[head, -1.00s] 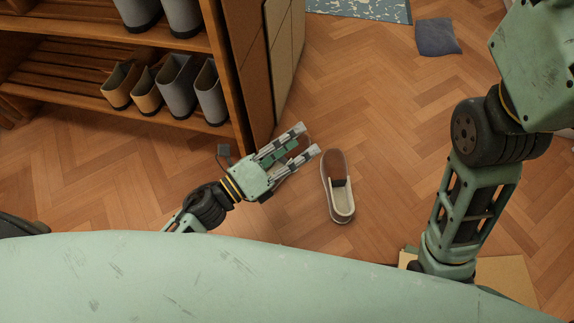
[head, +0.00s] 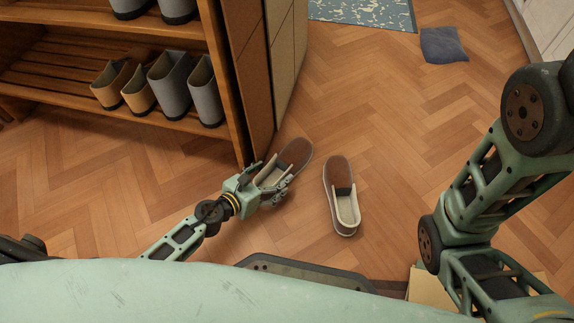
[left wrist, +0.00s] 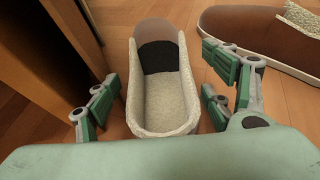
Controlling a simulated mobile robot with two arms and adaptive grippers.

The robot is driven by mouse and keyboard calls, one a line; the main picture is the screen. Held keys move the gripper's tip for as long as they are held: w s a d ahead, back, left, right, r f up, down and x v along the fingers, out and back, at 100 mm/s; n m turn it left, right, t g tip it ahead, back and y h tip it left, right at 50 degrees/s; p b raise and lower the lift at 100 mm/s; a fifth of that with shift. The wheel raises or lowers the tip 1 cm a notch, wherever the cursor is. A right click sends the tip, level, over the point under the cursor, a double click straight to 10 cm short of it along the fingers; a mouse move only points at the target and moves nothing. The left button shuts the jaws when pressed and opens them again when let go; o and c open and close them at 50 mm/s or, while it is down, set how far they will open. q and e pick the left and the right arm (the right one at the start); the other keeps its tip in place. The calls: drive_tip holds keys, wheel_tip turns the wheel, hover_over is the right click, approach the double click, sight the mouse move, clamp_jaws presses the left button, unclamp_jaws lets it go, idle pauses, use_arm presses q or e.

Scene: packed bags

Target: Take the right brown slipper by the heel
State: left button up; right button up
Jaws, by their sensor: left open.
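Two brown slippers with pale linings lie on the wood floor. The left-hand one in the head view (head: 296,153) lies beside the cabinet, its heel toward me; in the left wrist view it (left wrist: 162,95) is in the middle. The right-hand one (head: 341,200) lies a little apart, and part of it shows at the upper right of the left wrist view (left wrist: 240,28). My left gripper (head: 272,178) is open at the heel end of the left-hand slipper, its fingers on both sides of it. I cannot tell whether they touch it. My right gripper is out of view.
A wooden shoe rack (head: 160,119) with several boots stands at the left, and a tall cabinet (head: 258,75) is close by the left-hand slipper. A blue cushion (head: 443,45) and a patterned rug (head: 362,10) lie at the back.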

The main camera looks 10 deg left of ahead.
use_arm(q)
drive_tip(key=shift+w+d+f, duration=0.15)
drive_tip(key=shift+w, duration=0.1)
drive_tip(key=shift+c, duration=0.4)
drive_tip(key=c, duration=1.5)
